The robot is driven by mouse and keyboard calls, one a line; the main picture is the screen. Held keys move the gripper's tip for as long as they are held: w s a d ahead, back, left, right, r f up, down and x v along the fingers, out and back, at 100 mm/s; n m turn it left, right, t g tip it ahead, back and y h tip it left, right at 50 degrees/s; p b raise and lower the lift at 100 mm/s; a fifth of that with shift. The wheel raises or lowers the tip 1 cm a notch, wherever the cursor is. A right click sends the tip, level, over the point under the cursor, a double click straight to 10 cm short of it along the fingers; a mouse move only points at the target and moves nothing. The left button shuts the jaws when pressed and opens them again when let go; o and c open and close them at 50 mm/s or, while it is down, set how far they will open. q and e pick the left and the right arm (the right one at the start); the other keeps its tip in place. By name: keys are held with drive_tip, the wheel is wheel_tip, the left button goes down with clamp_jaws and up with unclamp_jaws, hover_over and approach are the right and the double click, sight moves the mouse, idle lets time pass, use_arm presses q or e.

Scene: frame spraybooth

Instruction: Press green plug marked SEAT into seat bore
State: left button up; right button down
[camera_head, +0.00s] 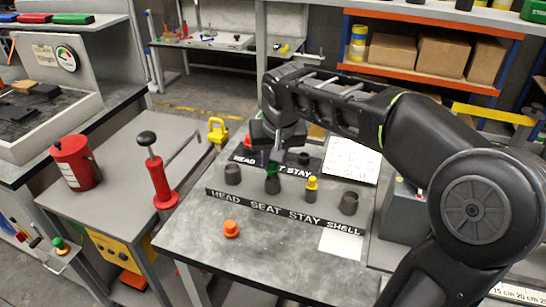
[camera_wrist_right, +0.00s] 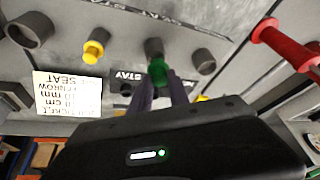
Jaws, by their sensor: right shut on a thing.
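The green plug (camera_head: 272,168) is at the top of the dark grey SEAT post (camera_head: 272,186), second from left in the labelled row. My right gripper (camera_head: 269,159) comes from above and is shut on the plug. In the wrist view the green plug (camera_wrist_right: 158,72) lies between the fingertips (camera_wrist_right: 162,82), in line with the grey post (camera_wrist_right: 153,47). How deep the plug sits in the bore cannot be told. The SEAT marking on the plug is not readable. My left gripper is not in view.
A yellow plug (camera_head: 312,183) stands in the STAY post. The HEAD (camera_head: 232,175) and SHELL (camera_head: 349,203) posts stand at either end. An orange plug (camera_head: 231,229) lies on the bench front. A rear rack (camera_head: 250,158) and paper card (camera_head: 351,159) are behind.

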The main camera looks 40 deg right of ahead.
drive_tip(key=shift+f+b, duration=1.25)
drive_tip(key=shift+f, duration=0.2)
drive_tip(key=c, duration=1.2)
unclamp_jaws()
drive_tip(key=shift+r, duration=0.1)
drive_tip(key=shift+o, duration=0.2)
drive_tip(key=v, duration=0.7)
drive_tip(key=shift+s+r, duration=0.15)
drive_tip(key=shift+r, duration=0.15)
